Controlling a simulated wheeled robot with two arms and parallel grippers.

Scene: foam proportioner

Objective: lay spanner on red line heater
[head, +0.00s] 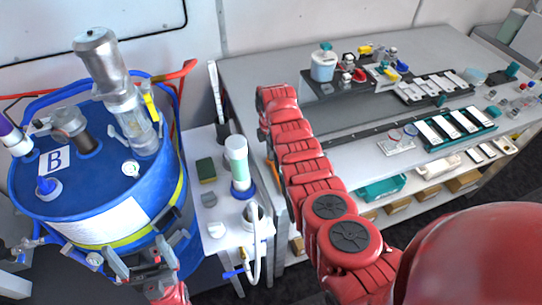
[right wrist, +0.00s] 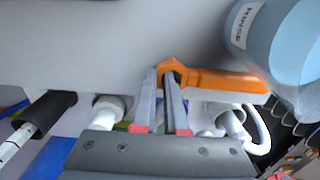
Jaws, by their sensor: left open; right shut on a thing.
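An orange spanner (right wrist: 220,81) is in the right wrist view, its head at the tips of my right gripper (right wrist: 168,74), which is shut on it. The handle points right. In the head view my red right arm reaches across the grey bench's left end and hides most of that gripper; a small orange piece (head: 273,173) shows beside the arm. My left gripper (head: 148,264) is open and empty, low in front of the blue drum (head: 95,190). A red line (head: 178,72) runs behind the drum; I cannot tell which part is the red line heater.
The grey bench (head: 245,68) carries bottles and trays. A bottle marked RINSE (right wrist: 275,40) is close to the spanner in the wrist view.

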